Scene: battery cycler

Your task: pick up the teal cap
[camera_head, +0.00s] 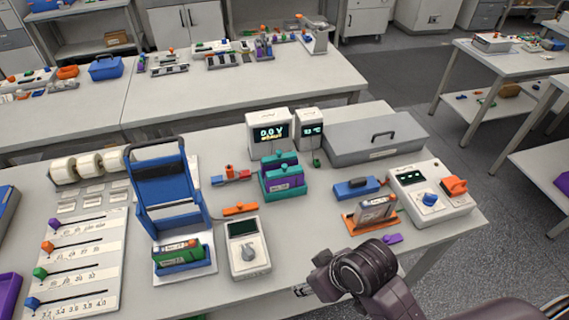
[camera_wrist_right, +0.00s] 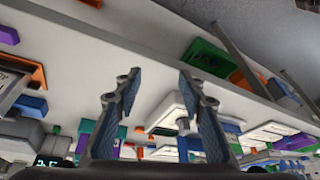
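A teal piece (camera_head: 279,160) with small knobs sits on top of a purple block (camera_head: 284,181) in a teal base, near the middle of the bench. I take this top piece for the teal cap, but cannot be sure. A teal and purple item (camera_wrist_right: 104,132) shows partly behind a finger in the right wrist view. My right gripper (camera_head: 318,274) is at the bench's front edge, in front of and right of the teal piece and apart from it. In the right wrist view its fingers (camera_wrist_right: 158,76) are spread with nothing between them. My left gripper is out of view.
A white meter (camera_head: 247,250), an orange clip (camera_head: 240,209) and a blue cell stand (camera_head: 170,185) are left of my right gripper. A blue box (camera_head: 357,188), an orange tray (camera_head: 354,224) and a white device (camera_head: 430,190) are right. Two displays (camera_head: 270,130) stand behind the teal piece.

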